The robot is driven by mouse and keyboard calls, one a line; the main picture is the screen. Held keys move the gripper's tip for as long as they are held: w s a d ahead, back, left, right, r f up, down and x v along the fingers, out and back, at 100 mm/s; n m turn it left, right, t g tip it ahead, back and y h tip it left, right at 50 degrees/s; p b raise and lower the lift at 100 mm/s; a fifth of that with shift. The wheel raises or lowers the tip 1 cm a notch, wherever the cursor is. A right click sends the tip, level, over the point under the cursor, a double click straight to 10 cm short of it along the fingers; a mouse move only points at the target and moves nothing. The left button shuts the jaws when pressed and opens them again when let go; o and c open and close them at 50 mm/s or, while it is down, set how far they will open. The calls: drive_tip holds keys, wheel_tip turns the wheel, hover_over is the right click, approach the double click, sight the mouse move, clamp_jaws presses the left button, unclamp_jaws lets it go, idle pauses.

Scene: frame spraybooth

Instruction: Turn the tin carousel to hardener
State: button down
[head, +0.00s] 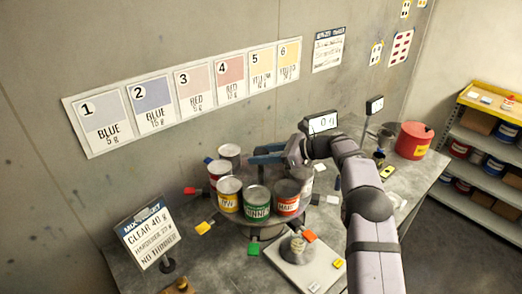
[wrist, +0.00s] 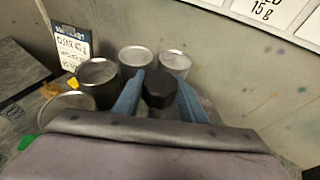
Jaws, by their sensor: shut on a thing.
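The tin carousel (head: 258,219) stands on the bench and bears several tins in a ring. The small lettering is too blurred to be sure which tin is hardener. My gripper (head: 266,153) reaches over the carousel. In the wrist view, its blue fingers (wrist: 159,84) are shut on a dark knob (wrist: 158,92), with grey tin tops beyond.
Coloured tags, such as an orange one (head: 310,236) and a green one (head: 253,248), stick out around the carousel. A scale (head: 305,268) with a container on it stands in front. A mix sign (head: 149,235) is at left, a red can (head: 413,141) at right.

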drive_tip(key=shift+n+g+p, duration=0.6)
drive_tip(key=shift+p, duration=0.55)
drive_tip(key=c, duration=1.1)
unclamp_jaws()
drive_tip(key=shift+b+v, duration=1.95)
drive_tip(key=shift+v, duration=1.75)
drive_tip(key=shift+s+f, duration=0.1)
drive_tip(key=shift+f, duration=0.05)
